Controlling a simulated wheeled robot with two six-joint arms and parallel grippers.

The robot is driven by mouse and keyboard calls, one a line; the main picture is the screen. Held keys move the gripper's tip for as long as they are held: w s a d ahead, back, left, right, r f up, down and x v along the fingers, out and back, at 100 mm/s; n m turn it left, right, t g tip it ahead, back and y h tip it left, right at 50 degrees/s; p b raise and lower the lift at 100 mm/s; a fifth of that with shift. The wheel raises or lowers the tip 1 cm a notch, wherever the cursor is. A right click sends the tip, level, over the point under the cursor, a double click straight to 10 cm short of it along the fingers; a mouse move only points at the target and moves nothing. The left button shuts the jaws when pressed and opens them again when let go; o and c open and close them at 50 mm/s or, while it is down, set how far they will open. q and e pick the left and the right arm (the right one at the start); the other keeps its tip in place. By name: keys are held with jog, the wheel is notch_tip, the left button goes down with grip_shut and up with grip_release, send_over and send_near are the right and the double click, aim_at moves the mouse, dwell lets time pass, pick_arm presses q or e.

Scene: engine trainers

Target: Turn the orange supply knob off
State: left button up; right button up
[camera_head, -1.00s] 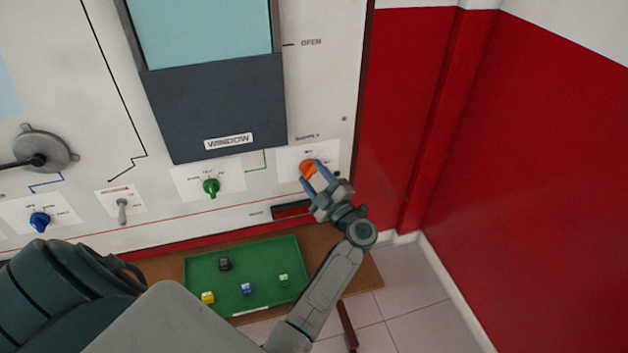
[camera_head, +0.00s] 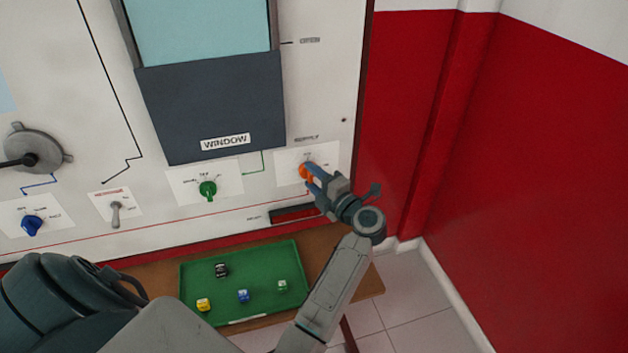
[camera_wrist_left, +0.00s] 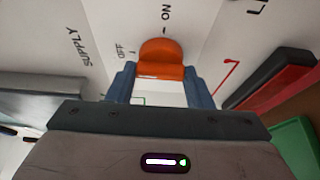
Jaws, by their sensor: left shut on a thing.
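The orange supply knob (camera_head: 306,173) sits on a white label plate near the lower right of the panel. In the left wrist view the knob (camera_wrist_left: 160,58) stands between my two blue fingers, with the "ON" and "OFF" marks beside it. My left gripper (camera_head: 313,179) is shut on the knob; it also shows in the left wrist view (camera_wrist_left: 161,80). The fingers partly cover the knob in the head view, and I cannot tell exactly which mark it points to. My right gripper is not in view.
A green knob (camera_head: 208,189), a toggle switch (camera_head: 115,214) and a blue knob (camera_head: 32,225) lie left along the panel. Below is a green tray (camera_head: 262,258) with several small cubes. A red wall (camera_head: 540,170) stands to the right, with free room before it.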

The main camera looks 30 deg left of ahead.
pick_arm(q)
jog(key=shift+f, duration=0.2)
jog(key=o, duration=1)
jog(key=shift+s+r, duration=0.1)
jog(key=shift+r, duration=0.05)
